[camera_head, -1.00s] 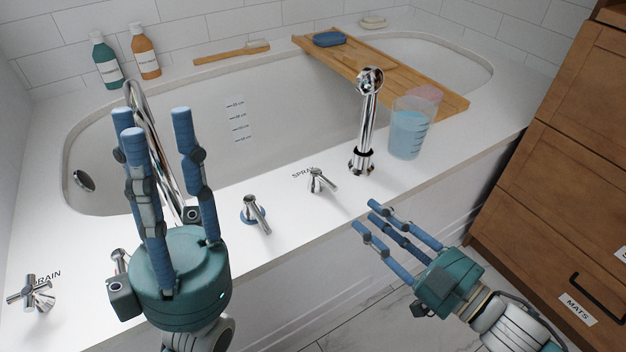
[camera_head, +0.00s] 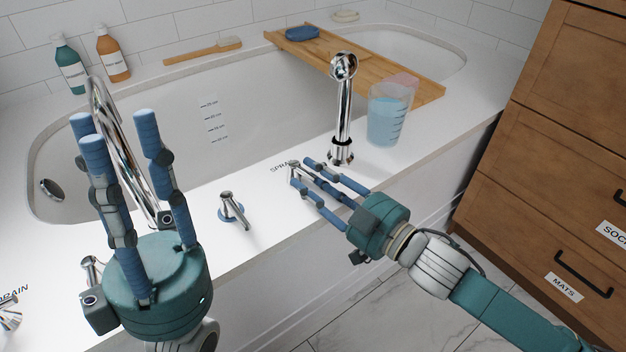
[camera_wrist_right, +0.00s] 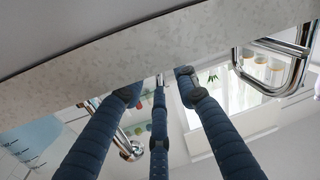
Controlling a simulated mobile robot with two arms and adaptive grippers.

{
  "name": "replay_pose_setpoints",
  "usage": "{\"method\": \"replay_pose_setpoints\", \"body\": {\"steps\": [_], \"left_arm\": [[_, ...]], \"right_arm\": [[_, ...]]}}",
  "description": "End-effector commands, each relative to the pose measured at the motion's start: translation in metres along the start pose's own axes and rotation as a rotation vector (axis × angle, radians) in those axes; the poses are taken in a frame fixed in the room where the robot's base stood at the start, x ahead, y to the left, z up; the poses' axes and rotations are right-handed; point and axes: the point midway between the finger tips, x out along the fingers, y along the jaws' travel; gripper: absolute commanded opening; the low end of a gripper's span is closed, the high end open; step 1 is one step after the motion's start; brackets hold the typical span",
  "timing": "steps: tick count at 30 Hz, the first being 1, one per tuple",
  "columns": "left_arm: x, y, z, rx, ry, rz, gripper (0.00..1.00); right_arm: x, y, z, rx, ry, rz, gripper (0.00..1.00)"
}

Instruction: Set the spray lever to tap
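The chrome spray lever (camera_head: 292,167) stands on the white tub deck beside the partly covered word SPRAY (camera_head: 280,168). The fingers of my right gripper (camera_head: 301,172) are at the lever and hide most of it; I cannot tell whether they touch it. The right fingers are spread apart, with nothing visibly held, and they also show in the right wrist view (camera_wrist_right: 156,85). The lever's exact angle is hidden. My left gripper (camera_head: 115,128) is open and empty, its fingers pointing up in front of the curved chrome spout (camera_head: 104,110).
A second lever with a blue base (camera_head: 232,208) stands left of the spray lever. The chrome hand shower (camera_head: 343,105) and a jug of blue water (camera_head: 386,120) stand to the right. A wooden tray (camera_head: 365,68) spans the tub. A wooden cabinet (camera_head: 540,130) is at far right.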

Motion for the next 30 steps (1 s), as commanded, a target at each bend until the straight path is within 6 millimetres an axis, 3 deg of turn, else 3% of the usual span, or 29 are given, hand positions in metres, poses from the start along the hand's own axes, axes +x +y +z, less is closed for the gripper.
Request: {"method": "replay_pose_setpoints", "body": {"steps": [8, 12, 18, 30], "left_arm": [[0.000, 0.000, 0.001, 0.000, -0.002, 0.000, 0.30], [0.000, 0.000, 0.000, 0.000, -0.001, 0.000, 0.30], [0.002, 0.000, 0.000, 0.000, -0.001, 0.000, 0.30], [0.026, -0.001, -0.007, -0.001, -0.013, -0.008, 0.30]], "right_arm": [[0.001, 0.000, 0.000, 0.000, 0.000, 0.000, 0.28], [0.001, 0.000, 0.000, 0.000, 0.000, 0.000, 0.00], [0.001, -0.001, -0.001, 0.002, 0.000, 0.002, 0.00], [0.002, -0.009, -0.005, 0.008, -0.024, 0.137, 0.00]]}}
